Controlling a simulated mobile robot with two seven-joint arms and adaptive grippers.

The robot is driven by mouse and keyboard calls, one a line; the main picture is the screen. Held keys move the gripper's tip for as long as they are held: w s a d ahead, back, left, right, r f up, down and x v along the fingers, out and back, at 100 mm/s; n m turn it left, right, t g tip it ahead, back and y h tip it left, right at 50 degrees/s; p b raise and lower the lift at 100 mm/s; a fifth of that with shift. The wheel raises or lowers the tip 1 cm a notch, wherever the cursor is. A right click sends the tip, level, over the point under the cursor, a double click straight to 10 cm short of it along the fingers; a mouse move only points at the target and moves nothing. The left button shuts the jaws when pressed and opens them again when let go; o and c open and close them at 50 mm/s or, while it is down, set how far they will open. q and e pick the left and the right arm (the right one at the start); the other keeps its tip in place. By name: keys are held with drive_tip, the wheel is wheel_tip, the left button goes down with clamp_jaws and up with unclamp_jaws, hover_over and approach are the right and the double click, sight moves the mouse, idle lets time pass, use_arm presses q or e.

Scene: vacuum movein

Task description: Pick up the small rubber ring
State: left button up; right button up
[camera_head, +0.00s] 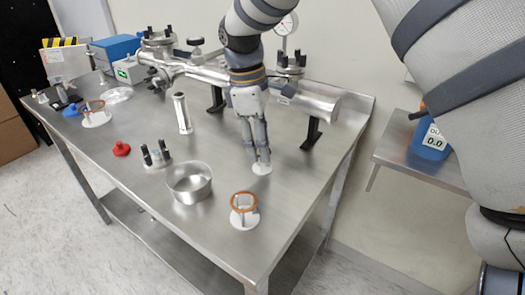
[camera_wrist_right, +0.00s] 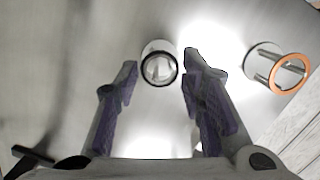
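The small rubber ring (camera_wrist_right: 160,86) is a thin black ring on top of a small white stand (camera_wrist_right: 158,46) in the right wrist view. In the head view only the stand's white base (camera_head: 262,169) shows clearly, and the ring is hidden or too small to tell. My right gripper (camera_head: 258,157) points down over this stand. In the right wrist view my right gripper (camera_wrist_right: 160,70) is open, with one finger on each side of the ring and nothing held. My left gripper is not in view.
A stand with a copper-orange ring (camera_head: 244,200) is nearby, also in the wrist view (camera_wrist_right: 290,74). A metal bowl (camera_head: 189,183), flange with bolts (camera_head: 156,155), red knob (camera_head: 121,149) and upright tube (camera_head: 181,113) stand left. A long metal pipe assembly (camera_head: 317,104) lies behind.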

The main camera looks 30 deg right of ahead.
drive_tip(key=shift+c, duration=0.9)
